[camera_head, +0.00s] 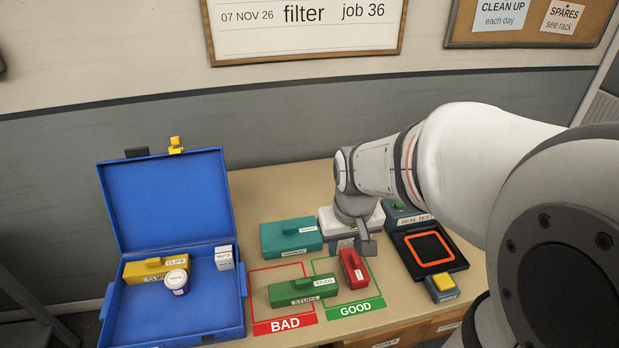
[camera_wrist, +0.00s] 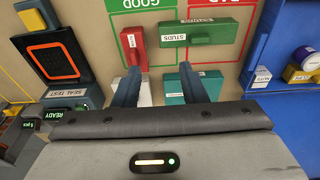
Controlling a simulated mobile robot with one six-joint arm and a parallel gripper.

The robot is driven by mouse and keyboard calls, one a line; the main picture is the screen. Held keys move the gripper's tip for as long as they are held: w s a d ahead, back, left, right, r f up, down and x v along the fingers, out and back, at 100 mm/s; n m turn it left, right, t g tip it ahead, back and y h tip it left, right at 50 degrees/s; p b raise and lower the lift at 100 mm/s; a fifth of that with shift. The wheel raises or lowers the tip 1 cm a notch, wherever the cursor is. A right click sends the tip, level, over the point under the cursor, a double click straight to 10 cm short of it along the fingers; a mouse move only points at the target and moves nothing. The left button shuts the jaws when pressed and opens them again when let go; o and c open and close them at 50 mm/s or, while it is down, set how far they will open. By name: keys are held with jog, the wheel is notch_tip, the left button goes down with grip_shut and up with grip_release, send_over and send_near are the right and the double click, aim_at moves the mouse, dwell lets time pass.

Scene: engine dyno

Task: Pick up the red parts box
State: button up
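The red parts box (camera_head: 352,274) stands on the bench inside the green GOOD outline, at its right side. In the wrist view the red box (camera_wrist: 137,44) lies beyond the fingertips, nearer the left finger. My gripper (camera_head: 366,246) is above the back end of the red box in the head view, partly hidden by my wrist. In the wrist view my gripper (camera_wrist: 160,70) has its two fingers spread apart with nothing between them.
A green STUDS box (camera_head: 302,291) lies left of the red box across the BAD and GOOD outlines. A teal box (camera_head: 290,237) and a white box (camera_head: 374,218) stand behind. The seal test device (camera_head: 456,262) is at right; an open blue case (camera_head: 212,318) is at left.

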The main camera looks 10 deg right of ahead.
jog(key=g+p, duration=0.1)
jog(key=p, duration=0.2)
send_over(355, 258)
jog(key=s+a, duration=0.2)
jog(key=a, duration=0.1)
notch_tip(355, 258, down, 4)
jog(key=r, duration=0.1)
jog(key=shift+g, duration=0.3)
jog(key=d+f, duration=0.1)
jog(key=w+f+p, duration=0.1)
jog(key=f, duration=0.1)
jog(key=w+d+f+p, duration=0.1)
jog(key=shift+d+f, duration=0.15)
jog(key=shift+d, duration=0.2)
jog(key=shift+w+d+f, duration=0.15)
jog(key=shift+d+f, duration=0.05)
jog(key=shift+f, duration=0.45)
jog(key=shift+f+p, duration=0.9)
jog(key=shift+f, duration=2.85)
grip_shut()
